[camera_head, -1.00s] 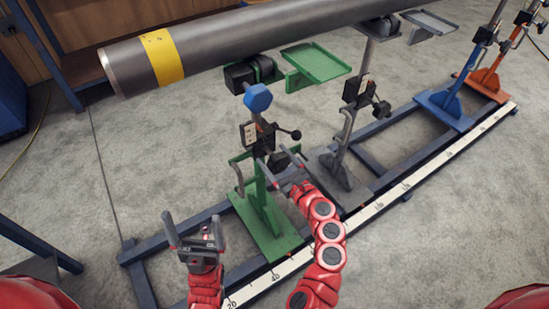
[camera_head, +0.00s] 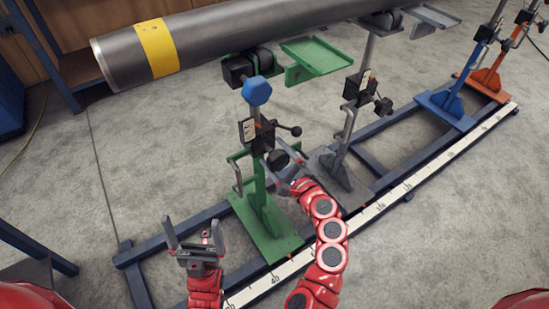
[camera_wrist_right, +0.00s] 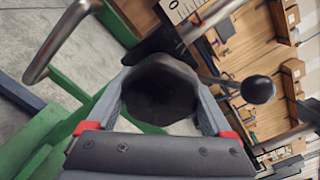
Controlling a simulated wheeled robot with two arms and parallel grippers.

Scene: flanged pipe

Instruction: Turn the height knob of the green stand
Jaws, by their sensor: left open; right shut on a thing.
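The green stand (camera_head: 262,222) stands on the blue rail frame, left of the grey stand. Its black height knob (camera_head: 277,160) sits on the side of its post, below a black ball-ended lever (camera_head: 295,131). My right gripper (camera_head: 279,161) is at the knob. In the right wrist view the knob (camera_wrist_right: 160,92) fills the space between the two fingers, which are shut on it. The ball-ended lever shows just right of the fingers. My left gripper (camera_head: 193,232) is open and empty, left of the green stand's base, above the rail.
A grey pipe (camera_head: 215,40) with a yellow band lies across the stand tops. The grey stand (camera_head: 345,160) is close on the right of my right gripper. Blue (camera_head: 448,103) and orange (camera_head: 490,82) stands are farther right. A white scale (camera_head: 390,195) runs along the rail.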

